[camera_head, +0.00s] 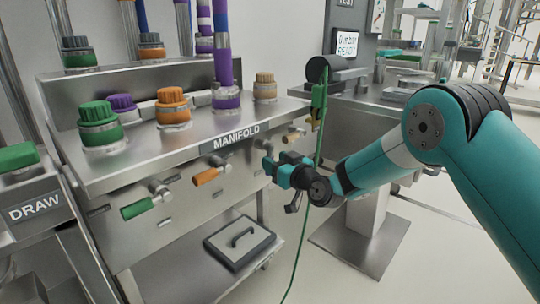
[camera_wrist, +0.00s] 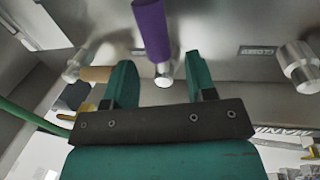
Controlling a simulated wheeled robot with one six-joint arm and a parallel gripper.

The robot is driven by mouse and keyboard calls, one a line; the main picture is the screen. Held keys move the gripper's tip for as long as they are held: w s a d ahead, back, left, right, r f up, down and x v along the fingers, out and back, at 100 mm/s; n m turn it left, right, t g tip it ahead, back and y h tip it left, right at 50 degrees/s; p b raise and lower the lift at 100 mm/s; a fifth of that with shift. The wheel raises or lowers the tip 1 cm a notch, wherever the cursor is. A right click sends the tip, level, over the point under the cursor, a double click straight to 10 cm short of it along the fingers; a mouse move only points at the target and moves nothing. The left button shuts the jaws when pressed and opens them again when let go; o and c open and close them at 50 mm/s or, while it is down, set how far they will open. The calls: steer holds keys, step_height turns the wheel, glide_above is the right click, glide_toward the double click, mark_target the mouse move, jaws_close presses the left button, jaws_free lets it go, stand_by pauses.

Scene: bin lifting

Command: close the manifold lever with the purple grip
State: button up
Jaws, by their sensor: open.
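The manifold (camera_head: 150,150) is a steel cabinet with a row of levers along its front. In the wrist view the lever's purple grip (camera_wrist: 152,30) extends up from a silver pivot (camera_wrist: 163,76), lying across the gap between my fingers. My gripper (camera_head: 284,172) is in front of the manifold, right of the orange lever. In the wrist view its two teal fingers (camera_wrist: 160,78) are spread apart, with nothing clamped between them. I cannot tell how deep the lever sits between them. In the head view my gripper hides the purple grip.
A green lever (camera_head: 138,208) and an orange lever (camera_head: 206,176) are left of my gripper. A tan lever (camera_head: 292,138) is just above right. A green hose (camera_head: 304,220) hangs close beside my gripper. A lower shelf (camera_head: 190,275) holds a dark-edged lid (camera_head: 225,250).

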steer(key=shift+x, duration=1.7)
jaws_close()
